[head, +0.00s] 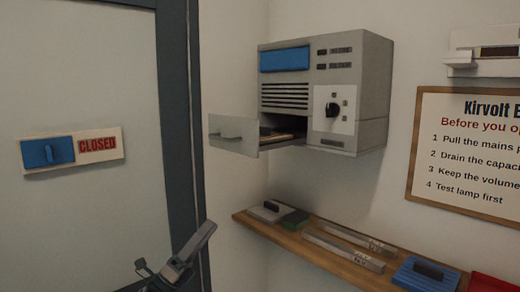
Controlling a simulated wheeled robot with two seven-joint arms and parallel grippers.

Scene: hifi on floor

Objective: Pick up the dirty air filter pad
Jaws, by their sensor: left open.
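A grey wall unit (325,95) has its drawer (235,135) pulled out to the left. A flat brownish thing (272,132) lies in the drawer, mostly hidden by the drawer front; it may be the dirty air filter pad, but I cannot tell for sure. My left gripper (176,264) shows dark at the bottom edge, open, below and left of the drawer and apart from it. I see nothing held in it. My right gripper is out of view.
A dark frame post (179,110) stands left.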

